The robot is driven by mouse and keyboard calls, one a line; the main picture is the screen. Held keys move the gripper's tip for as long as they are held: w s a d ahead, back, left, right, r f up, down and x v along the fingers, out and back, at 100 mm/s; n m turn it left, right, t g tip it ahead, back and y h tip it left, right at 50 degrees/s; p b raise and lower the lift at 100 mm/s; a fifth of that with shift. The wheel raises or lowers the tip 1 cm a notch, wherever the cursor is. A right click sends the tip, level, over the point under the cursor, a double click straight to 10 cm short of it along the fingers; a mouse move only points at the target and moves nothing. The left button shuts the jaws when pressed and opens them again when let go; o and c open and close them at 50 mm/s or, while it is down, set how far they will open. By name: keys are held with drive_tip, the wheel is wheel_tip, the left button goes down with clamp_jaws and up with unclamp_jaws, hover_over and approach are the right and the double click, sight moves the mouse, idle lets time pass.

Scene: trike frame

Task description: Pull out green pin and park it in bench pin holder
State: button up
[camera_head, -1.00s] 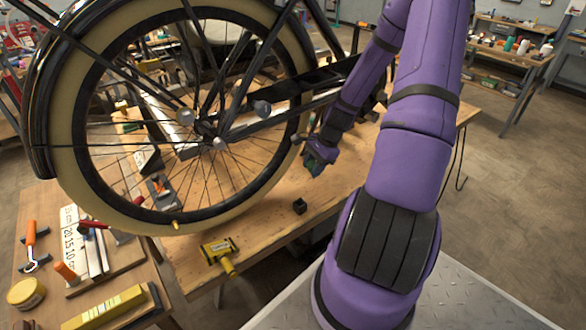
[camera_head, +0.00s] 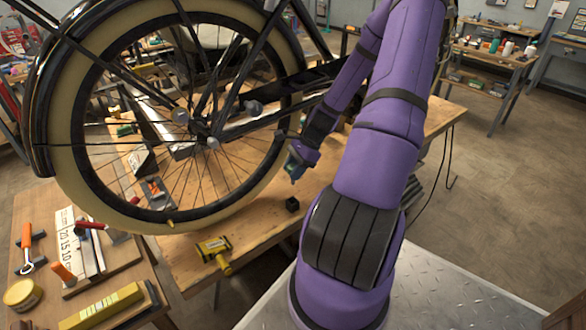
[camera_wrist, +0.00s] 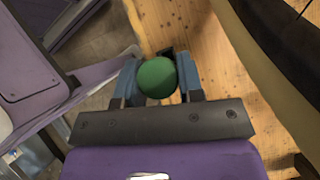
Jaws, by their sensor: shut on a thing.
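The green pin shows as a round green knob (camera_wrist: 157,77) between the fingers of my gripper (camera_wrist: 158,82) in the wrist view. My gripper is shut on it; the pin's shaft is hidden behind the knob. In the head view my gripper (camera_head: 293,171) is just right of the wheel's lower right tyre, above the wooden bench. A small black block (camera_head: 292,205), which looks like the bench pin holder, sits on the bench below my gripper. A dark part also shows just past the knob in the wrist view; I cannot tell if it is the holder.
The trike wheel (camera_head: 165,222) stands close to the left of my gripper, and its tyre fills the wrist view's right side (camera_wrist: 262,75). A yellow tool (camera_head: 214,251) lies near the bench's front edge. Bare bench top (camera_head: 245,228) lies around the black block.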

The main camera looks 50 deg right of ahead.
sight(293, 184)
drive_tip(key=shift+f+y, duration=0.35)
drive_tip(key=shift+y, duration=0.05)
drive_tip(key=shift+f, duration=2.75)
drive_tip(key=shift+f, duration=2.2)
drive_tip(key=o, duration=1)
drive_tip(key=shift+d+r, duration=0.1)
drive_tip(key=v, duration=1)
drive_tip(key=shift+s+d+r, duration=0.1)
drive_tip(key=shift+s+r, duration=0.15)
drive_tip(key=shift+s, duration=0.05)
drive_tip(key=shift+s, duration=0.1)
